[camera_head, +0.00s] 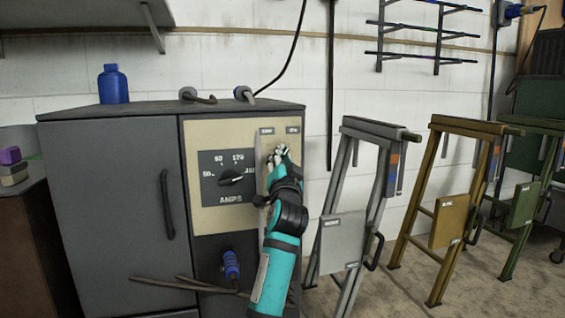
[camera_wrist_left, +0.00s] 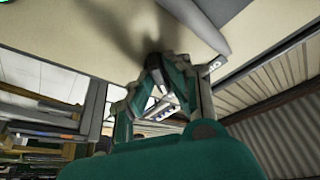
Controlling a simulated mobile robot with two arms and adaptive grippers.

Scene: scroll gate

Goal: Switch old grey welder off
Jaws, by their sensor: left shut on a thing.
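The old grey welder (camera_head: 112,190) is a large grey cabinet with a beige control panel (camera_head: 208,134). The panel carries a black dial (camera_head: 229,177) over the word AMPS, with two small labels at its top right. My left gripper (camera_head: 279,153) is at the right part of the panel, just below those labels. It is shut on a small part of the panel, which its fingers hide. In the left wrist view the gripper's fingertips (camera_wrist_left: 155,65) meet close against the beige panel surface. My right gripper is not in view.
A blue bottle (camera_head: 113,84) and cable ends stand on the welder's top. A blue plug (camera_head: 231,265) and brown cables are at its lower front. Grey (camera_head: 342,240), yellow (camera_head: 449,220) and green frames stand to the right along the white wall.

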